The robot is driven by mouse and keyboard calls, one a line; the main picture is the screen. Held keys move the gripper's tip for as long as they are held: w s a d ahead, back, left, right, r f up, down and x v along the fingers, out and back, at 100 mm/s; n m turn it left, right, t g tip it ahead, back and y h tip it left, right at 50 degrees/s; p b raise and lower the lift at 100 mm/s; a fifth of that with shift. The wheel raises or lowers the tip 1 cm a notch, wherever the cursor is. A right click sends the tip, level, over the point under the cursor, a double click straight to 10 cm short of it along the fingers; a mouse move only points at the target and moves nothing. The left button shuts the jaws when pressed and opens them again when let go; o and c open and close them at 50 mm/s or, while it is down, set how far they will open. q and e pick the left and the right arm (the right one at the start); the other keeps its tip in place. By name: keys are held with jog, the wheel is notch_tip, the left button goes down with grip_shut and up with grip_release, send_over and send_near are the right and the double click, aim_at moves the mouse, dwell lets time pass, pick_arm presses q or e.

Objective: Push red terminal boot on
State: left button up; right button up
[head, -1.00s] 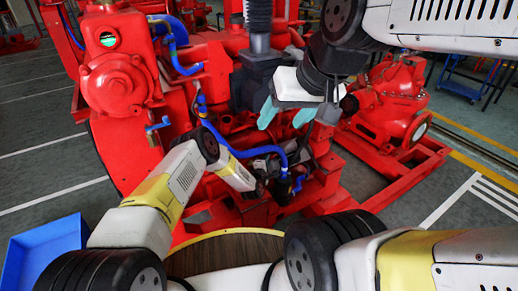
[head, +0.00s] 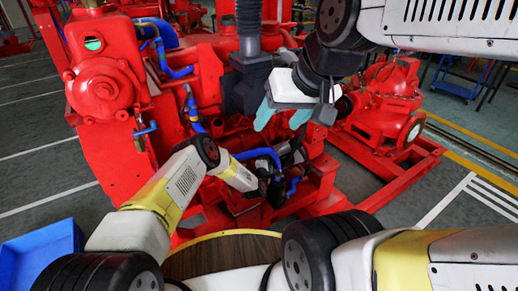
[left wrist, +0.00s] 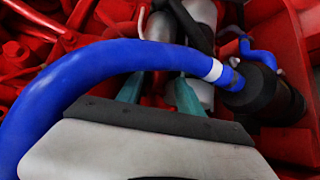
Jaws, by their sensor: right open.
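I cannot make out a red terminal boot or a battery terminal in either view. My left gripper (head: 264,187) reaches down into the lower middle of the red pumpset (head: 125,150). In the left wrist view its two teal fingers (left wrist: 160,88) stand apart, but a thick blue hose (left wrist: 95,72) crosses over their tips and hides what is between them. Grey cylindrical parts (left wrist: 200,30) lie just beyond. My right gripper (head: 277,122) is open and empty, pointing down above the machine's middle.
The blue hose runs into a black cylindrical part (left wrist: 265,98) on the right of the wrist view. A red pump (head: 385,105) stands on the frame at right. A blue bin (head: 38,248) is at lower left, beside a wooden round top (head: 215,257). Open floor lies left and right.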

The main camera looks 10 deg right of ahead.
pick_arm(q)
jog(key=shift+a, duration=0.1)
jog(key=v, duration=0.7)
jog(key=shift+s, duration=0.35)
jog(key=shift+a+r, duration=0.1)
